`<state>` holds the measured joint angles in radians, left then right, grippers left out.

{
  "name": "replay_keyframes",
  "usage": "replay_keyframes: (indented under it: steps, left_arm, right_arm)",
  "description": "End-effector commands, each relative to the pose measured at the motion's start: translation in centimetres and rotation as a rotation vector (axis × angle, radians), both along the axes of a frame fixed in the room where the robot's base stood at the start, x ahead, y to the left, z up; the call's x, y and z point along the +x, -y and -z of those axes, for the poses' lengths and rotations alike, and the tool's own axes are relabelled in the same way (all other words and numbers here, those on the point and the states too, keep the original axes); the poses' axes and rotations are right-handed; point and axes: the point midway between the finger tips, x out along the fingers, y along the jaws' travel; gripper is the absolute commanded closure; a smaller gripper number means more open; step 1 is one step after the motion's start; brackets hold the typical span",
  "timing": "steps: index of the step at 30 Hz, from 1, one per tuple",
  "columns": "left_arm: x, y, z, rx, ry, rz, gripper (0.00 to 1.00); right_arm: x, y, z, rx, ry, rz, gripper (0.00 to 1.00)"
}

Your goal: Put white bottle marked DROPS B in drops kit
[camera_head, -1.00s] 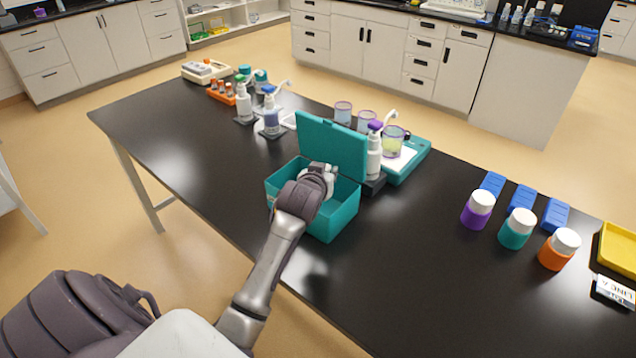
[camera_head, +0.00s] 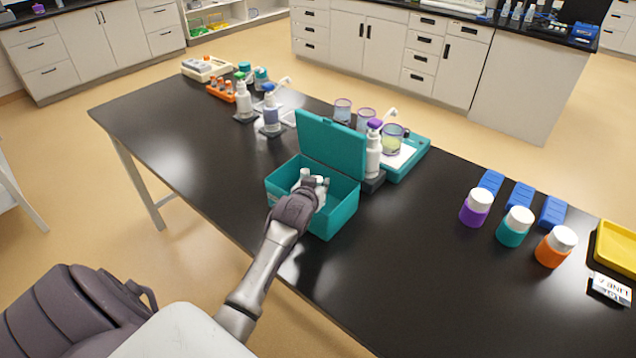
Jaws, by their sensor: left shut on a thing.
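The drops kit looks to be the teal box (camera_head: 342,211) with its lid (camera_head: 331,146) standing open at the back. My left gripper (camera_head: 313,184) is down at the box opening, inside its walls. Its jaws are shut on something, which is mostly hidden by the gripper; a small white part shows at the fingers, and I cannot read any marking. White bottles with purple (camera_head: 374,154) and blue (camera_head: 271,112) caps stand outside the box, their labels too small to read. My right gripper is not in view.
A teal tray (camera_head: 418,152) with a cup stands behind the box. Purple (camera_head: 476,208), teal (camera_head: 515,227) and orange (camera_head: 555,247) jars stand at right near blue blocks and a yellow tray (camera_head: 617,246). The black table (camera_head: 400,270) is clear right of the box.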

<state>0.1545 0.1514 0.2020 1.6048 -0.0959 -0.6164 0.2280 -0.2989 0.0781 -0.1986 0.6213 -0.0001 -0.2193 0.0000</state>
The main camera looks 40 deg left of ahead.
Motion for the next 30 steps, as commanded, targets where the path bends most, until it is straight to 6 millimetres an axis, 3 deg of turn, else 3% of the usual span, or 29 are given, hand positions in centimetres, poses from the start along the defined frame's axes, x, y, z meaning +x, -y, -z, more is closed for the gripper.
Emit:
replay_keyframes:
  steps: [10, 11, 15, 23, 28, 30]
  left_arm:
    - [0.0, 0.0, 0.8, -0.001, -0.002, 0.000, 1.00]
    - [-0.1, 0.0, 0.9, -0.001, -0.003, 0.000, 0.69]
    - [-0.1, 0.0, 0.9, -0.002, -0.005, 0.000, 0.49]
    - [-0.1, 0.0, 1.0, -0.002, -0.007, 0.000, 0.49]
    - [-0.1, 0.0, -0.5, 0.000, -0.004, 0.000, 0.49]
    - [-1.1, 0.4, -0.5, -0.001, -0.005, 0.000, 0.49]
  right_arm:
    - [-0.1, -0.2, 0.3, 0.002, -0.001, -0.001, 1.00]
    - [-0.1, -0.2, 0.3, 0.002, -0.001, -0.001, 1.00]
    - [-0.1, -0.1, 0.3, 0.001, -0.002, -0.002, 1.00]
    - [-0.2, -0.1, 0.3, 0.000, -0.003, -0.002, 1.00]
    - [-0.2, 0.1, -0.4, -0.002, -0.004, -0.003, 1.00]
    - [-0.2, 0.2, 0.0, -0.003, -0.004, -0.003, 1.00]
